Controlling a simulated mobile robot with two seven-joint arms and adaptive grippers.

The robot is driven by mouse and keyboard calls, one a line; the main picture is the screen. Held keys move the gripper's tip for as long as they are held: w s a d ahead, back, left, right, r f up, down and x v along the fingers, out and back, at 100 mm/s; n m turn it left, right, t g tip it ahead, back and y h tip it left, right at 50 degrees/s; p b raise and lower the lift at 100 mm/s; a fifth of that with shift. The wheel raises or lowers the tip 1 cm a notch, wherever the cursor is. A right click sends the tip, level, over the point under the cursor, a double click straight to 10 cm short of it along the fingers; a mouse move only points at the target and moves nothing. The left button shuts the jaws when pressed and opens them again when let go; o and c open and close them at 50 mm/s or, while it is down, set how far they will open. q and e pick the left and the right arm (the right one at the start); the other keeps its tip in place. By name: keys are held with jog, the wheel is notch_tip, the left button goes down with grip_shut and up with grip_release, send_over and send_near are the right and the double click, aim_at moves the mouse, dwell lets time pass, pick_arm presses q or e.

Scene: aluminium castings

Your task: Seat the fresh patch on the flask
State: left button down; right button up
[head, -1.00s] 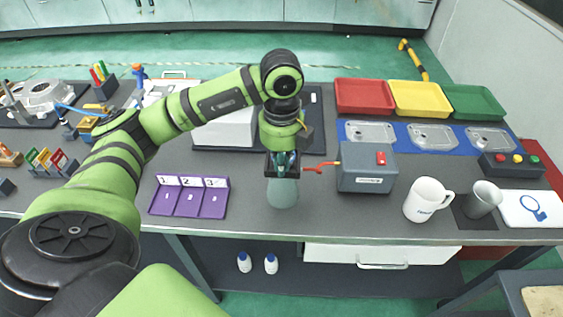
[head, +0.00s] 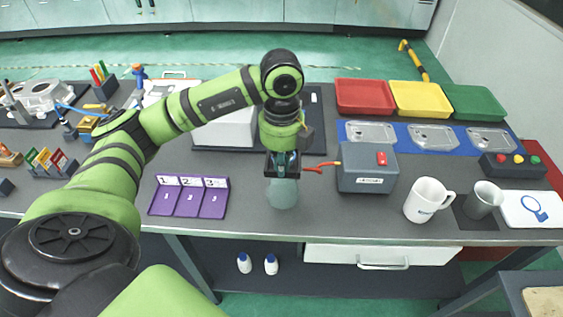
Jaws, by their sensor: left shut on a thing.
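The flask (head: 283,194) is a pale grey-green, rounded vessel. It stands upright near the front edge of the bench, left of a grey box. My left gripper (head: 283,173) points straight down at the top of the flask, and its fingers hide the flask's neck and mouth. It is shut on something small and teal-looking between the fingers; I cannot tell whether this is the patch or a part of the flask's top. I cannot make out a patch anywhere. My right gripper is not in view.
A grey box (head: 367,167) with a red switch stands right of the flask, its red hose (head: 318,168) reaching towards it. A purple tray (head: 189,196) numbered 1 to 3 lies left. A white mug (head: 424,200) and grey cup (head: 482,201) stand right.

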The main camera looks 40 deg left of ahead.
pick_arm(q)
jog(key=shift+f+b, duration=0.95)
jog(key=shift+f, duration=0.3)
jog(key=c, duration=1.3)
grip_release()
jog(key=shift+r, duration=0.1)
notch_tip(320, 180, up, 12)
